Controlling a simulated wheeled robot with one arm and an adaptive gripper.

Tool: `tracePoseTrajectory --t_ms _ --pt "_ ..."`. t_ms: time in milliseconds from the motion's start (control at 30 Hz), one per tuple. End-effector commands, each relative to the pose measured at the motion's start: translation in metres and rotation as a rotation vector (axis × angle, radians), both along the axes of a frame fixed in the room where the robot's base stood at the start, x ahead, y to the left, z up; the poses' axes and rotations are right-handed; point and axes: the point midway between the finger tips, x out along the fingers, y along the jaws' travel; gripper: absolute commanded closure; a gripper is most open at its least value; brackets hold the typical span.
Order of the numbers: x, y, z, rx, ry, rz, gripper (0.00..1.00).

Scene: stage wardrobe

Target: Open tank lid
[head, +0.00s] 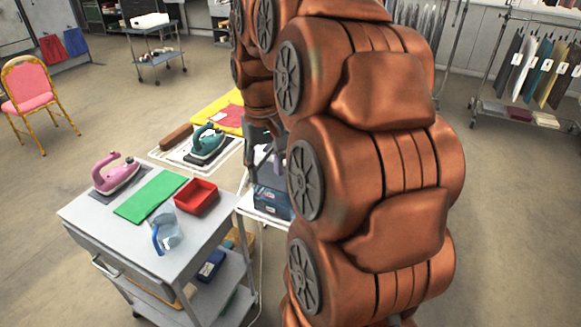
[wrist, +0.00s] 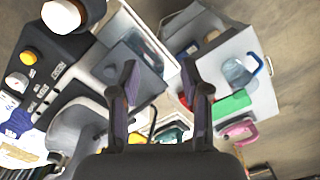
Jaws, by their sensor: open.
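A dark box-shaped station (head: 271,200), apparently the one with the tank, stands on a white surface behind my arm in the head view, mostly hidden. In the wrist view its dark panel (wrist: 75,45) is at the upper left, with a round white cap (wrist: 62,15), a yellow button and knobs. A flat grey square panel (wrist: 146,68) lies beside it; I cannot tell whether this is the tank lid or whether it is shut. My gripper (wrist: 160,80) is open and empty, its fingers spread over the station's right side. It also shows in the head view (head: 263,150), partly hidden.
A grey cart (head: 95,220) at the left holds a pink iron (head: 117,174), a green mat (head: 152,194), a red tray (head: 196,197) and a clear jug (head: 167,233). A teal iron (head: 207,146) stands behind it. Open floor lies beyond, near a pink chair (head: 40,88).

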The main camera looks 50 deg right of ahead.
Motion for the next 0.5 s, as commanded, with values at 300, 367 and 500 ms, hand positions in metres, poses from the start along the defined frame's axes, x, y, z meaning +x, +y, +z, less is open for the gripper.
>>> tracePoseTrajectory --t_ms 300,367,500 --pt "0.008 -0.084 0.017 -0.019 -0.028 -0.127 0.53" --pt "0.008 -0.088 0.017 -0.020 -0.028 -0.132 0.53" --pt "0.008 -0.089 0.011 -0.019 -0.027 -0.134 0.53"
